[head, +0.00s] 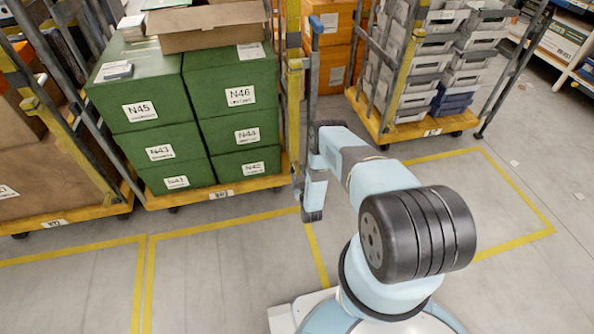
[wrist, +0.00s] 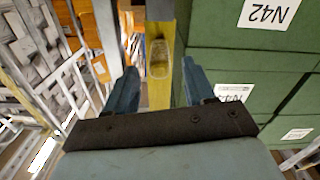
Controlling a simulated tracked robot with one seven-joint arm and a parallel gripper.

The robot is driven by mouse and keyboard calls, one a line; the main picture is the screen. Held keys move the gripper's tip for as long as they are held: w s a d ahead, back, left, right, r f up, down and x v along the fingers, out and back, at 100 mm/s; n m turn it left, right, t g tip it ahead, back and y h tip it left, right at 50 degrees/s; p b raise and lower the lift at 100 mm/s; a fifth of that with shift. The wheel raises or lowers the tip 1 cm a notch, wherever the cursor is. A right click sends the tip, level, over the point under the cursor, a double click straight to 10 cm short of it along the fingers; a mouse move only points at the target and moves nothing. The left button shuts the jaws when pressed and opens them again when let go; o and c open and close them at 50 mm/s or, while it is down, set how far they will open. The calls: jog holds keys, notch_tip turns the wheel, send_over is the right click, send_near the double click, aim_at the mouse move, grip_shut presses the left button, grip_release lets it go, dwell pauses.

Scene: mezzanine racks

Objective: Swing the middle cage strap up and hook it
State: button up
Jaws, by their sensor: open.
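The middle cage (head: 217,197) holds stacked green boxes (head: 150,112) with labels from N41 to N46. In the wrist view, which is upside down to the head view, its boxes (wrist: 262,50) show at the right. My gripper (wrist: 158,80) is open, its two blue fingers apart with nothing visibly held. A yellow post (wrist: 160,55) with an oval mark shows between and beyond the fingers. In the head view my gripper (head: 300,185) is low by the cage's right front corner. A blue-ended upright bar (head: 316,28) stands above it. I cannot clearly make out the strap or its hook.
A cage of brown boxes (head: 55,224) stands close at the left. A cage with grey bins (head: 404,135) stands back right. An open brown carton (head: 212,28) lies on the green boxes. The front floor with yellow lines (head: 222,228) is clear.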

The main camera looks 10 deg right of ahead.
aim_at(297, 170)
jog(key=shift+w, duration=2.75)
grip_shut()
